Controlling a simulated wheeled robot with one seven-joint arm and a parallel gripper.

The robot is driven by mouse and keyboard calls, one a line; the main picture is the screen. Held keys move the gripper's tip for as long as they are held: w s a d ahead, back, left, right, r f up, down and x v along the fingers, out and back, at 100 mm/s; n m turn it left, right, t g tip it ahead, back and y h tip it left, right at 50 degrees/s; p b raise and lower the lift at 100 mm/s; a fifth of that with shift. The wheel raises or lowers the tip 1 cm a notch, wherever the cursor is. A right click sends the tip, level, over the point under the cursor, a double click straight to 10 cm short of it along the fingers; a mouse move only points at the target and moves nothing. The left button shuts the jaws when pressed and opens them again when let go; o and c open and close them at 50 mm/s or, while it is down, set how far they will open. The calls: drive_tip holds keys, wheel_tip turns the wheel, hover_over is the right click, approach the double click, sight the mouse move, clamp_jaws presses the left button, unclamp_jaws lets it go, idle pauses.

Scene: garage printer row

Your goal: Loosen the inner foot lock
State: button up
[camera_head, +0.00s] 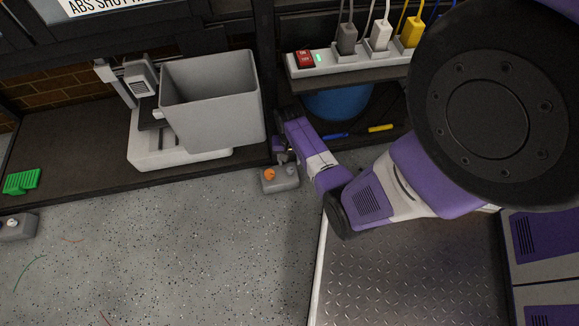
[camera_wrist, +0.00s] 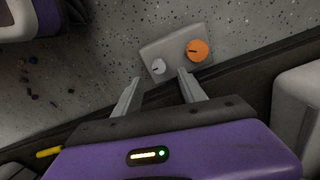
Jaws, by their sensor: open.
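A grey foot block (camera_head: 281,183) stands on the floor at the front corner of the shelf unit. It carries an orange knob (camera_head: 269,175) and a smaller pale knob (camera_head: 291,170). In the wrist view the block (camera_wrist: 176,42) shows the orange knob (camera_wrist: 198,50) at the right and the pale knob (camera_wrist: 158,67) at the left, each with a dark line. My gripper (camera_wrist: 160,77) is open and empty, its fingertips at the block's near edge. The pale knob lies between and just beyond the tips; the orange one is outside the right finger. Contact cannot be told. In the head view my gripper (camera_head: 281,157) is partly hidden.
Another grey foot (camera_head: 15,227) is at the far left. A power strip (camera_head: 330,60) is above right. Floor in front is clear.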

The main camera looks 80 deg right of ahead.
sight(290, 169)
drive_tip(key=shift+s+d+f, duration=0.1)
drive_tip(key=shift+d, duration=0.1)
wheel_tip(290, 169, down, 7)
drive_tip(key=b, duration=0.5)
drive_tip(key=shift+f, duration=0.2)
clamp_jaws()
